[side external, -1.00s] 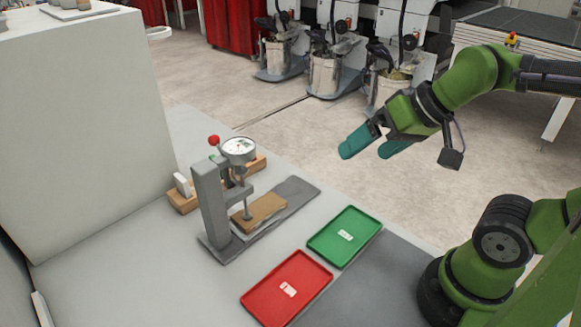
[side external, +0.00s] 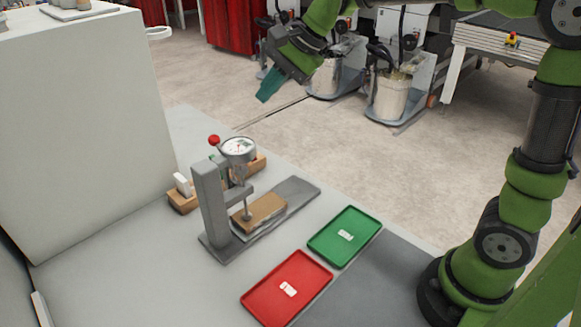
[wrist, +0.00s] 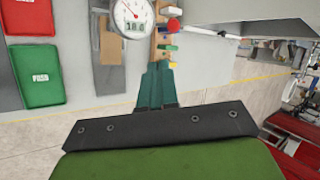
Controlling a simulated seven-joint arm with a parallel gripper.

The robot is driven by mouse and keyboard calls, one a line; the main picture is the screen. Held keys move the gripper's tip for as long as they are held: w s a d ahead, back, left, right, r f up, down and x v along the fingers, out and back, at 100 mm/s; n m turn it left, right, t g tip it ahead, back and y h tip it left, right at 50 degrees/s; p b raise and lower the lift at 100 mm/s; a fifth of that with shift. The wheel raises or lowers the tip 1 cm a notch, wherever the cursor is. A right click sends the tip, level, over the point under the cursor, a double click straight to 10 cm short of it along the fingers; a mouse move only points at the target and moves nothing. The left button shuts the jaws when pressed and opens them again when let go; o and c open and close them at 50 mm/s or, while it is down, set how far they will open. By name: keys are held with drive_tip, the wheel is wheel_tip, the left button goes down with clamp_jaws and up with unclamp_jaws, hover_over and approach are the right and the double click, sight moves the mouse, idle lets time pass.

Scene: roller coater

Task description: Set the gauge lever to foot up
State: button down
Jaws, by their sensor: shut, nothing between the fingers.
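The gauge stand (side external: 209,205) stands on the grey table, with a round white dial (side external: 238,149) at its top. The lever's red knob (side external: 214,140) sticks up beside the dial, on its left in the side view. The stand's foot (side external: 246,213) is down at a brown block (side external: 260,211) on the base; whether it touches is too small to tell. My gripper (side external: 265,97) is shut and empty, high above and behind the gauge, clear of it. In the wrist view, the shut fingers (wrist: 157,85) point toward the dial (wrist: 132,14) and the red knob (wrist: 174,11).
A red tray (side external: 268,303) and a green tray (side external: 325,251) lie right of the gauge. A wooden rack (side external: 180,201) holding small items sits behind it. A large white cabinet (side external: 90,130) stands at the left. The space above the gauge is free.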

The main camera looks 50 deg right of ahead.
sight(217, 136)
drive_tip(key=m, duration=0.1)
drive_tip(key=r+m, duration=0.1)
drive_tip(key=w+r, duration=0.1)
drive_tip(key=shift+a+r+m, duration=0.1)
drive_tip(key=shift+a+m, duration=0.2)
drive_tip(key=shift+m, duration=0.1)
drive_tip(key=shift+w, duration=0.1)
drive_tip(key=x, duration=1.4)
drive_tip(key=shift+w+a+r, duration=0.15)
drive_tip(key=shift+a, duration=0.1)
drive_tip(key=shift+w, duration=0.15)
